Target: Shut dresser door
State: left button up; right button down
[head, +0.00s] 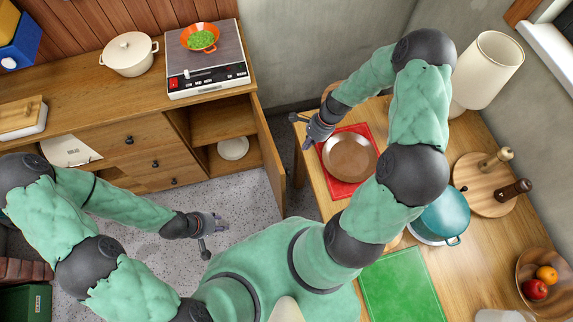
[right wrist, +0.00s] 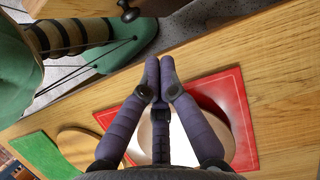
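The wooden dresser (head: 110,105) stands at the left in the head view. Its door (head: 269,150) at the right end is swung open, showing a shelf compartment (head: 222,125) with a white plate inside. My left gripper (head: 212,236) is over the floor, below and left of the door and apart from it, with fingers spread and empty. My right gripper (head: 308,132) is right of the door, at the left edge of the table. In the right wrist view, my right gripper (right wrist: 160,72) has its fingertips together with nothing between them. A dark knob (right wrist: 128,11) on wood shows at the top.
The wooden table (head: 480,250) on the right holds a brown plate (head: 350,157) on a red mat, a teal pot (head: 440,214), a green mat (head: 403,286) and a lamp (head: 487,70). A white pot (head: 129,54) and a stove (head: 207,80) stand on the dresser. Floor before the dresser is clear.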

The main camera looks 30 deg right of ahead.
jog(key=w+a+f+b, duration=0.1)
jog(key=a+f+b, duration=0.1)
jog(key=a+f, duration=0.5)
jog(key=shift+b+x, duration=0.4)
jog(key=shift+x, duration=0.85)
jog(key=shift+d, duration=0.1)
